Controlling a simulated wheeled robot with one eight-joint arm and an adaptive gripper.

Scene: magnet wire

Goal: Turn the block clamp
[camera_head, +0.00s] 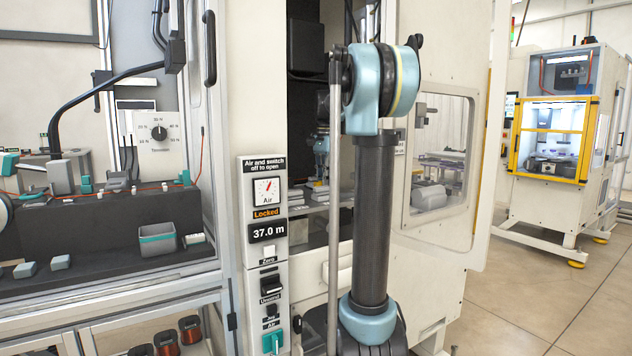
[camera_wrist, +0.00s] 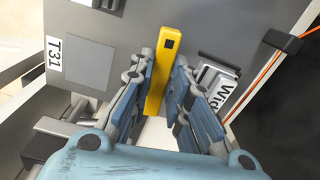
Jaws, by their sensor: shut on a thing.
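A yellow bar (camera_wrist: 170,45) with a small dark square near its far end shows in the wrist view; it looks like the handle of the block clamp. My gripper (camera_wrist: 164,75) has its blue-padded fingers on both sides of this bar and is shut on it. The bar lies over a grey surface (camera_wrist: 115,25). In the head view the clamp cannot be made out, and my own arm stands in front of the open cabinet.
A "T31" label (camera_wrist: 54,54) is left of the bar, and a partly hidden label (camera_wrist: 217,82) is right. An orange wire (camera_wrist: 270,68) runs at the right edge. In the head view, a control panel (camera_head: 266,250) reads "Locked", and a windowed door (camera_head: 400,260) is at right.

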